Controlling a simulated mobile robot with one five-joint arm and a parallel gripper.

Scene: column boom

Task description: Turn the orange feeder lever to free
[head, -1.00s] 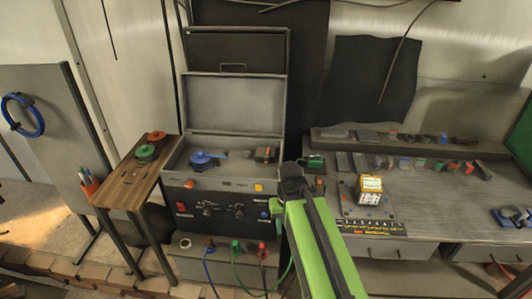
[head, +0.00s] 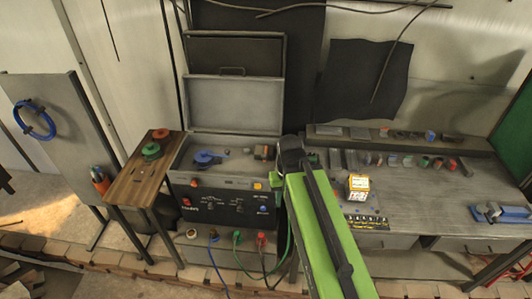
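The grey feeder machine (head: 182,187) stands open in the middle, its lid (head: 235,105) raised. A blue spool (head: 207,158) lies in its bay. A small dark feed unit with a brownish-orange part (head: 263,152) sits at the bay's right end. I cannot make out the orange lever's shape or position there. My gripper (head: 291,150) is a dark shape at the end of my green arm, in the picture just right of the feed unit. I see it from behind, so its fingers are hidden. I cannot tell whether it touches anything.
A wooden side table (head: 140,188) with a green spool (head: 151,149) and a red spool (head: 160,134) stands left. The right workbench (head: 430,200) holds a yellow-and-white box (head: 358,187) and several small parts. Cables hang from sockets below the front panel (head: 222,204).

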